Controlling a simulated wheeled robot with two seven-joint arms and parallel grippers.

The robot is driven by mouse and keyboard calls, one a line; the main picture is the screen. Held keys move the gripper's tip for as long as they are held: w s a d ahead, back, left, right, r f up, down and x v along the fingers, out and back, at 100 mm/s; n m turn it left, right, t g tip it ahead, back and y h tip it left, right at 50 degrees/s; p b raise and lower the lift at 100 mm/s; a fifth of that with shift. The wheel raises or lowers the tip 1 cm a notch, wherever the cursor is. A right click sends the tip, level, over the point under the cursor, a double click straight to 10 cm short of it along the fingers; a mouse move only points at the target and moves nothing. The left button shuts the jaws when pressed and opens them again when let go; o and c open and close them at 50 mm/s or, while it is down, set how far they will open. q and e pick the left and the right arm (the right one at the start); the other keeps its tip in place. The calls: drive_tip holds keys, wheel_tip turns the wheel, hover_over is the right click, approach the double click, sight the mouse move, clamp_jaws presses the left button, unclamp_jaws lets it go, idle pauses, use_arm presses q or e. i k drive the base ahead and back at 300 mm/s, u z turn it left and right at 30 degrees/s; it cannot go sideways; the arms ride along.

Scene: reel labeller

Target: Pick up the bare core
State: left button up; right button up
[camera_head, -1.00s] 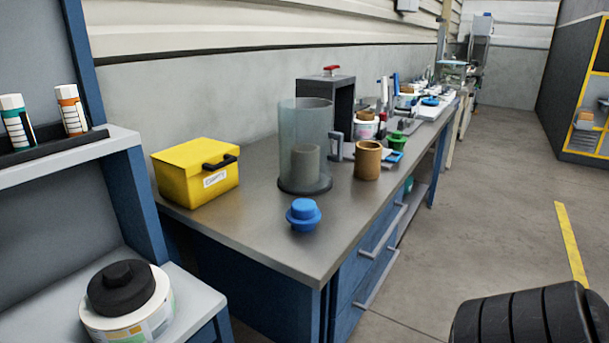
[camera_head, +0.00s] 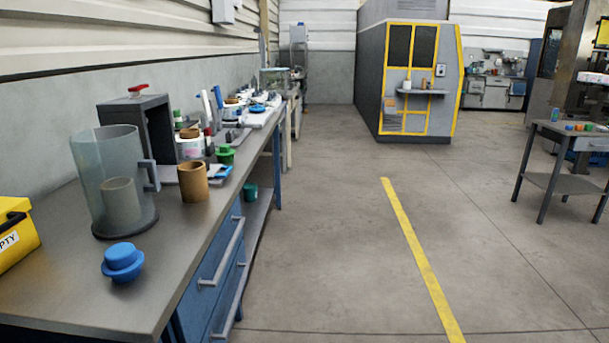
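A brown, open-topped cylinder (camera_head: 193,182), which looks like a bare cardboard core, stands upright on the grey workbench (camera_head: 150,295) near its right edge. Left of it is a clear container (camera_head: 92,165) with a handle and a dark base; a grey-beige cylinder (camera_head: 121,203) shows through its wall. A blue knobbed cap (camera_head: 123,260) sits on the bench in front of the container. Neither of my grippers is in view.
A yellow box (camera_head: 22,240) is cut off at the left edge. Behind the brown cylinder are a dark frame (camera_head: 148,103), a green part (camera_head: 225,153) and clutter. Drawer handles (camera_head: 226,255) stick out from the bench front. The floor (camera_head: 330,240) to the right is clear.

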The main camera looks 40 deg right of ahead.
sight(192, 176)
drive_tip(key=z, duration=1.75)
drive_tip(key=i, duration=4)
drive_tip(key=u, duration=2.85)
